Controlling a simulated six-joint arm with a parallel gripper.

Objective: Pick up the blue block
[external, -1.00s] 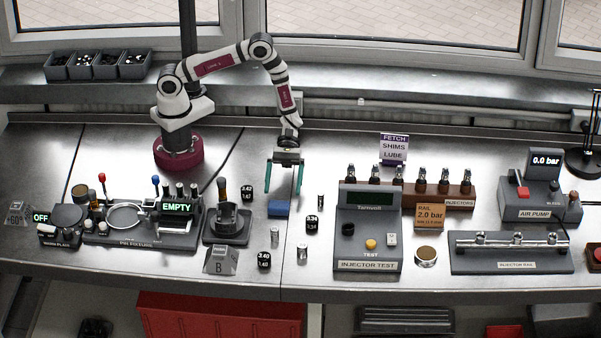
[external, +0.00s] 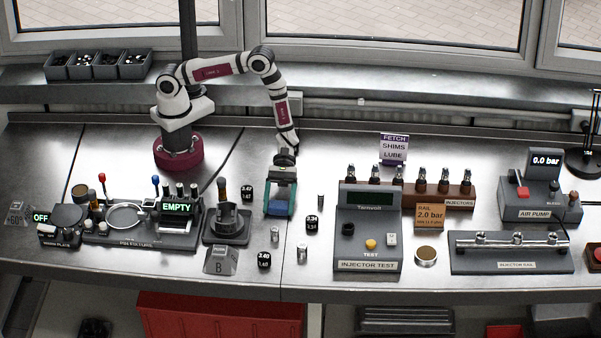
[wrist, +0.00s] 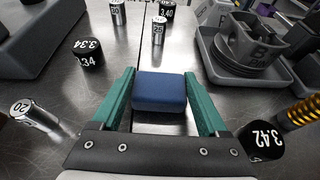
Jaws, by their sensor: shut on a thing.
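The blue block (wrist: 160,91) lies between the two green fingers of my gripper (wrist: 160,95) in the wrist view, with a finger along each side. In the external view the blue block (external: 279,208) shows low between the fingers of my gripper (external: 279,211), down at the metal bench. My gripper is shut on the block. The block appears to rest on the bench; I cannot tell whether there is any gap beneath it.
A grey fixture with a round cup (external: 227,221) stands just left of my gripper. Black marked cylinders (external: 312,224) and small metal cylinders (external: 275,235) stand close around it. The injector test box (external: 368,230) is to the right.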

